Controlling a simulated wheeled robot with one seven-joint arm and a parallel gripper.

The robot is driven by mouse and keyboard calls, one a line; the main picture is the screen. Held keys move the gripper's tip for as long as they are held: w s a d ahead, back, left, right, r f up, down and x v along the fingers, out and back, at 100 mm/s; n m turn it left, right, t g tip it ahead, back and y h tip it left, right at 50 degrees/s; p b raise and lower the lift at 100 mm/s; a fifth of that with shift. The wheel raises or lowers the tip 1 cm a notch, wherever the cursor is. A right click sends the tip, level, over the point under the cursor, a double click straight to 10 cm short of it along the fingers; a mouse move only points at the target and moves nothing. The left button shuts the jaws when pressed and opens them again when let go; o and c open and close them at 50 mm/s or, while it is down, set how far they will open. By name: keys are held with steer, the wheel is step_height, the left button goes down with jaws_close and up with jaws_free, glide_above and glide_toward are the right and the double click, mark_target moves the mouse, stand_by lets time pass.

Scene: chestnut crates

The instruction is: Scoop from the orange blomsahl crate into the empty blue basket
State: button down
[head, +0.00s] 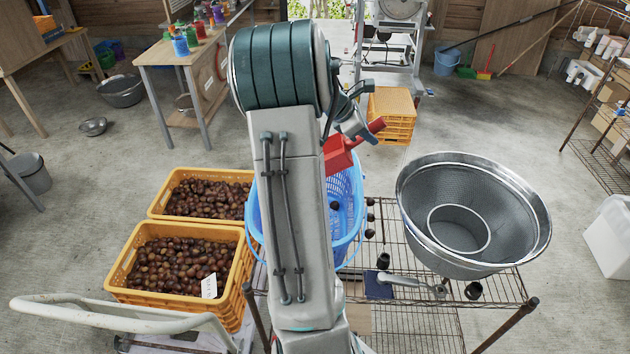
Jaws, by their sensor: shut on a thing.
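Two orange crates full of brown chestnuts stand at the left, a front one (124,270) and a back one (157,205). The front one has a white tag whose writing is too small to read. The blue basket (350,235) stands on a wire rack, partly hidden behind my arm. At least one dark chestnut (335,206) shows inside it. My gripper (360,128) is above the basket's far side, partly hidden by my arm. It is shut on a red scoop (339,157), held tilted over the basket. I cannot see into the scoop.
A large metal colander (413,225) stands on the wire rack (440,300) at the right. Several dark chestnuts (383,261) and a small metal-handled tool (412,283) lie on the rack. A pale handle bar (120,315) crosses before the front crate. Stacked orange crates (392,112) stand behind.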

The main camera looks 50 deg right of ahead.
steer(key=shift+s+d+f+t+y+p, duration=0.25)
steer(key=shift+s+d+t+y+p, duration=0.15)
steer(key=shift+s+d+p, duration=0.25)
step_height(320, 180, down, 8)
steer(key=s+d+t+y, duration=0.2)
steer(key=t+y, duration=0.1)
steer(key=shift+s+d+f+m+t+y+p, duration=0.25)
steer(key=shift+s+d+m+t+y+p, duration=0.05)
steer(key=shift+s+d+y+p, duration=0.15)
step_height(320, 180, up, 6)
stand_by(0.4)
stand_by(0.6)
